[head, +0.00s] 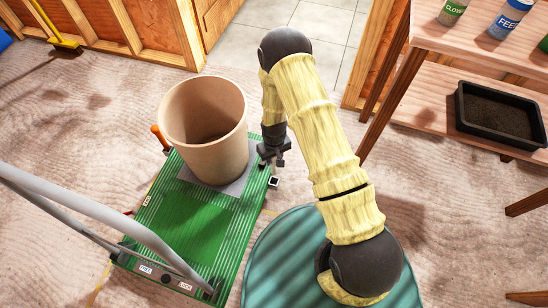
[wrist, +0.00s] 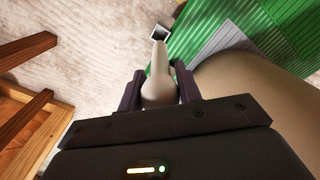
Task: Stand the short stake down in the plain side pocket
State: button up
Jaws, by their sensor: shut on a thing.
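My gripper (head: 272,160) points down beside the right edge of the green cart, close to the big pot. In the wrist view its fingers (wrist: 158,88) are shut on a pale beige stake (wrist: 160,72), thick near the jaws and narrowing away from the camera. I cannot make out the stake in the head view. A small square pocket (head: 273,182) with a pale rim and dark inside sits at the cart's right edge, just below the gripper in the picture. It also shows in the wrist view (wrist: 160,32), just beyond the stake's narrow end; no contact is clear.
The large tan pot (head: 205,150) stands on the green cart (head: 185,235), close beside my gripper. An orange handle (head: 160,137) stands at the cart's left edge. A wooden shelf (head: 460,90) with jars and a black tray (head: 500,115) is at the right.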

aim_at(274, 173)
jog(key=shift+f+b, duration=3.45)
jog(key=shift+f, duration=0.55)
jog(key=shift+f+b, duration=1.05)
jog(key=shift+f, duration=1.2)
jog(key=o, duration=1.1)
jog(key=shift+r, duration=0.15)
notch_tip(274, 173, up, 17)
jog(key=p, duration=0.6)
jog(key=shift+r+p, duration=0.1)
jog(key=shift+p, duration=0.25)
